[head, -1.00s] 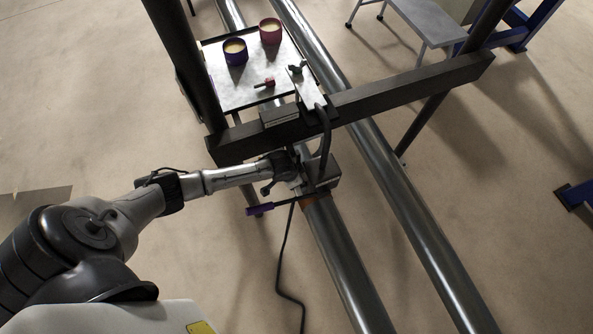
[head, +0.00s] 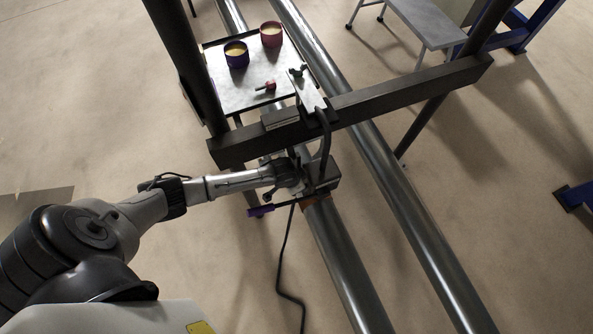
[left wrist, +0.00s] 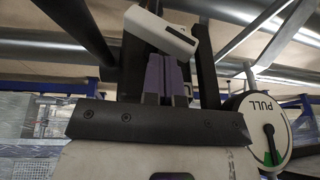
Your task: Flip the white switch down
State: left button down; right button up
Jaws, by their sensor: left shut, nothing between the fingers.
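The white switch (left wrist: 160,31) shows in the left wrist view as a tilted white block on a dark upright part, at the top centre. My left gripper (left wrist: 166,62) is shut and empty, with its purple fingers pointing at the switch. The fingertips are just below the switch or against it; I cannot tell whether they touch. In the head view my left gripper (head: 300,178) is at the device clamped on the nearer pipe, and the switch itself cannot be made out there. My right gripper is in neither view.
In the head view a dark crossbeam (head: 400,92) lies just beyond the device. A tray (head: 232,98) holds two cups. A purple-ended lever (head: 261,211) and a cable (head: 284,262) are nearby.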

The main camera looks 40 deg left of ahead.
pick_arm(q)
jog(key=r+p, duration=0.1)
jog(key=p, duration=0.1)
jog(key=d+r+p, duration=0.1)
jog(key=r, duration=0.1)
jog(key=s+r+p, duration=0.1)
jog(key=r+p, duration=0.1)
jog(key=shift+d+p, duration=0.35)
jog(key=p+v, duration=0.1)
jog(key=v, duration=0.7)
jog(key=shift+s+a+r, duration=0.15)
jog(key=shift+r, duration=0.1)
